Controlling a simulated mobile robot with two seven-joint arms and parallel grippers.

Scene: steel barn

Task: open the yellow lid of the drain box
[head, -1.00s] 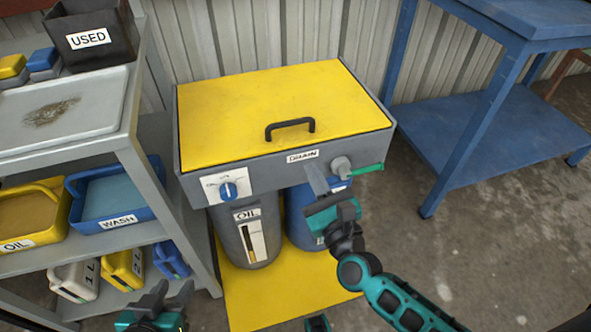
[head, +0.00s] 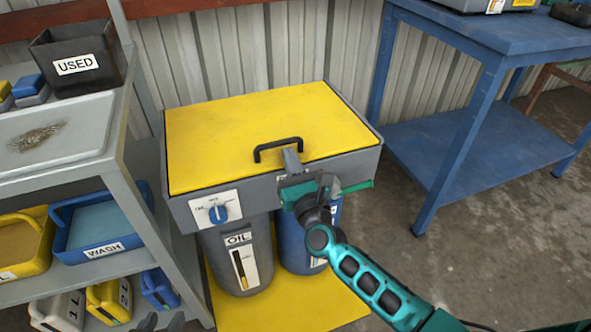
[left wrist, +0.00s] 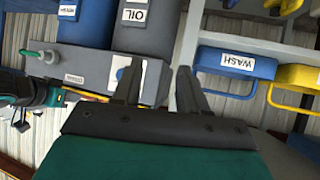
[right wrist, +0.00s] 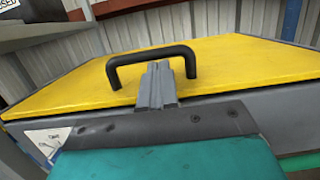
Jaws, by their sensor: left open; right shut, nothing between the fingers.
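The drain box (head: 275,187) is a grey box with its yellow lid (head: 250,120) lying closed on top. A black handle (head: 277,143) stands at the lid's front edge and shows large in the right wrist view (right wrist: 150,54). My right gripper (head: 291,157) is shut and empty, its fingertips just in front of the handle, below its bar in the right wrist view (right wrist: 158,70). I cannot tell whether they touch it. My left gripper (left wrist: 155,75) is open and empty, low at the bottom edge of the head view (head: 160,322). The DRAIN label is hidden behind my right gripper.
A grey shelf (head: 125,180) with a USED bin (head: 75,66) and WASH tray (head: 98,232) stands at the left. A blue bench (head: 470,50) stands at the right. A grey OIL drum (head: 238,262) and a blue drum (head: 296,250) stand under the box.

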